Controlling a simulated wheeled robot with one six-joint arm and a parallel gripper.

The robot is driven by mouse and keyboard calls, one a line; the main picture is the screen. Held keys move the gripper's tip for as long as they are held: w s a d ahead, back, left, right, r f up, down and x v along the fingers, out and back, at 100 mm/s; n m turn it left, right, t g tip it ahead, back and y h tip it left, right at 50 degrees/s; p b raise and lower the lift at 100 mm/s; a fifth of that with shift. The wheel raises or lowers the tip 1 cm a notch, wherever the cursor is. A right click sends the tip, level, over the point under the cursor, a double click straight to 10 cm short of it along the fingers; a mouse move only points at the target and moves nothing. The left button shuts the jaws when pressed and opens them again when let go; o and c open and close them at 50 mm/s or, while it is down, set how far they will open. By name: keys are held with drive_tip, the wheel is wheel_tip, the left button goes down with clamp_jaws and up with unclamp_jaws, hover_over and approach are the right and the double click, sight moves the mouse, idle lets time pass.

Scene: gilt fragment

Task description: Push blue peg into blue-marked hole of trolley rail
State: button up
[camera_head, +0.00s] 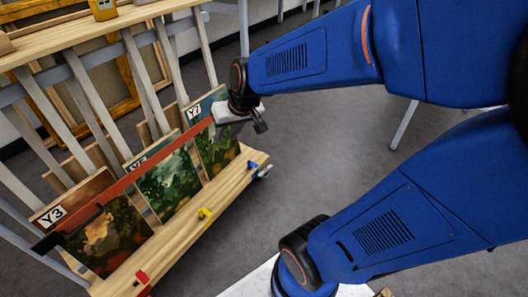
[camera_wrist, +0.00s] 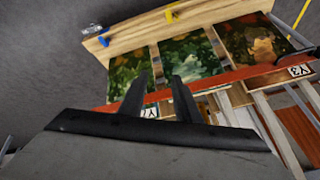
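The blue peg (camera_head: 253,165) is at the far right end of the trolley's pale wooden bottom rail (camera_head: 225,190). It also shows in the wrist view (camera_wrist: 103,41) near the rail's left end. It sticks out from the rail; its depth in any hole and a blue mark are too small to make out. My gripper (camera_head: 261,125) is above and apart from the peg, beside the right-hand painting. In the wrist view its two dark fingers (camera_wrist: 160,82) stand apart with nothing clearly between them.
A yellow peg (camera_head: 205,213) and a red peg (camera_head: 142,277) are farther along the rail. Paintings (camera_head: 165,187) lean in the trolley behind a red bar (camera_head: 140,175) close to my gripper. A white surface (camera_head: 250,283) is at the bottom.

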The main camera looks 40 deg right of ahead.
drive_tip(key=s+d+r, duration=0.1)
drive_tip(key=s+r, duration=0.1)
drive_tip(key=s, duration=0.6)
drive_tip(key=s+r+n+h, duration=0.1)
drive_tip(key=s+r, duration=0.1)
drive_tip(key=s, duration=0.7)
drive_tip(key=shift+d+r+g, duration=0.3)
drive_tip(key=shift+d+r, duration=0.1)
